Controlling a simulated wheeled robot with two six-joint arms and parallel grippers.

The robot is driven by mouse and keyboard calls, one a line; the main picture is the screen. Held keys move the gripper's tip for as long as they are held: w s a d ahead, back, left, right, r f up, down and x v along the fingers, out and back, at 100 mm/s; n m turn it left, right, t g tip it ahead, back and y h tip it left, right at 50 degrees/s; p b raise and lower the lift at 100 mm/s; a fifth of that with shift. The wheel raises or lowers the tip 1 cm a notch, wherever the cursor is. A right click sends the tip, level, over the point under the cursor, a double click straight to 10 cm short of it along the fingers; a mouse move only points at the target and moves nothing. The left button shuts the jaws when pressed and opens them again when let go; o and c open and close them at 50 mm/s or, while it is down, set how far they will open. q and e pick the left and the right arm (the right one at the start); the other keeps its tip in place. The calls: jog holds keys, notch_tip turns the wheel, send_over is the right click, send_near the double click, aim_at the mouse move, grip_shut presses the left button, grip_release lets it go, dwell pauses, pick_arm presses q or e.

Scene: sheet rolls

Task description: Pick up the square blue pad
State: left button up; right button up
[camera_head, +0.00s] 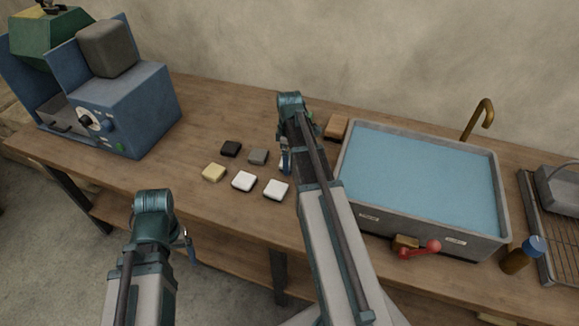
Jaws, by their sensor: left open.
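Several small square pads lie on the wooden table: a black pad (231,148), a grey pad (258,157), a yellow pad (213,172), a white pad (244,181) and another white pad (276,189). I cannot make out a blue pad among them; my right arm hides part of the table beside them. My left gripper (189,246) is open and empty, in front of the table's front edge, nearer to me than the pads. My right gripper (286,160) shows only as a small part beside its arm, right of the grey pad; its fingers are not clear.
A blue machine (135,105) with a knob stands at the table's left. A grey basin of blue liquid (420,170) fills the right, with a brass tap (485,113) behind and a red-handled valve (420,249) in front. A brown block (336,127) lies left of the basin.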

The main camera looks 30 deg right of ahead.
jog(key=c, duration=1.4)
jog(key=shift+o, duration=0.2)
jog(key=shift+r, duration=0.15)
notch_tip(320, 180, up, 2)
jog(key=shift+r+p, duration=0.1)
jog(key=shift+p, duration=1.1)
jog(key=shift+r+p, duration=0.85)
jog(key=s+a, duration=0.1)
jog(key=s, duration=0.4)
jog(key=s+a, duration=0.2)
jog(key=s, duration=0.3)
jog(key=s+a+p, duration=0.1)
jog(key=s, duration=0.4)
jog(key=shift+s+a+r, duration=0.2)
jog(key=shift+a+r, duration=0.1)
jog(key=shift+r, duration=0.1)
